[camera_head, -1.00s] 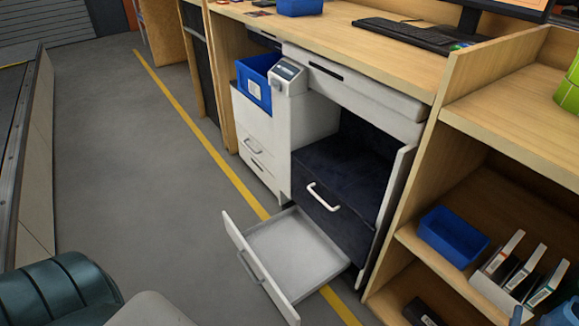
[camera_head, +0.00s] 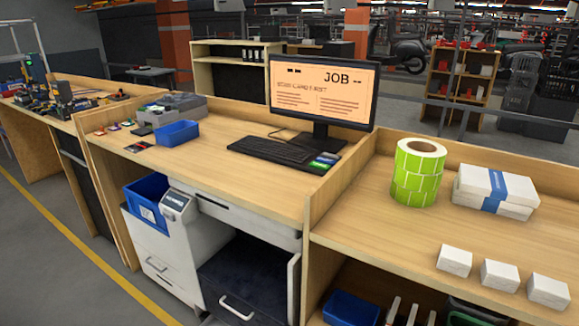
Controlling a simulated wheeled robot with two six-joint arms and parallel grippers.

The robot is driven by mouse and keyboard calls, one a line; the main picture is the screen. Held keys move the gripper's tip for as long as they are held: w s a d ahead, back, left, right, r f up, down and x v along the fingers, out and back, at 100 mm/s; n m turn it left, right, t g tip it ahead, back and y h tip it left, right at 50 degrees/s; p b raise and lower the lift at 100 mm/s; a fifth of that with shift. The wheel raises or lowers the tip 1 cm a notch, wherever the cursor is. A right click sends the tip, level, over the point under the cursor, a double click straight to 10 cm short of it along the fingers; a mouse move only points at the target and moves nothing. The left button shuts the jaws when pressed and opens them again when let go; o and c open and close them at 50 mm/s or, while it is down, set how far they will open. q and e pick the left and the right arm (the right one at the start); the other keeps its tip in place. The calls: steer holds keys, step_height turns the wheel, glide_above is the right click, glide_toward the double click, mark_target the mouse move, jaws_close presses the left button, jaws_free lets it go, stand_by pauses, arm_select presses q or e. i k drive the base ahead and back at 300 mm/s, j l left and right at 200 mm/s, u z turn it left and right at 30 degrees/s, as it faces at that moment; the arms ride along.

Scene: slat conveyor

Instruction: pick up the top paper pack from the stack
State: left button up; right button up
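The paper stack is at the right of the view, on the wooden side counter. Its top paper pack (camera_head: 487,184) is white with a blue band and lies flat on a lower white pack (camera_head: 495,208). The stack stands just right of a green label roll (camera_head: 416,172). Neither of my grippers shows in the view.
Several small white boxes (camera_head: 499,275) stand along the counter's front edge. A low wooden divider (camera_head: 340,185) separates this counter from the desk with the monitor (camera_head: 322,92) and keyboard (camera_head: 272,149). A blue bin (camera_head: 177,132) sits on the desk.

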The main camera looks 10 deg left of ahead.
mark_target(503, 186)
steer(key=u, duration=1.4)
steer(key=z, duration=2.3)
steer(key=i+l+z, duration=0.15)
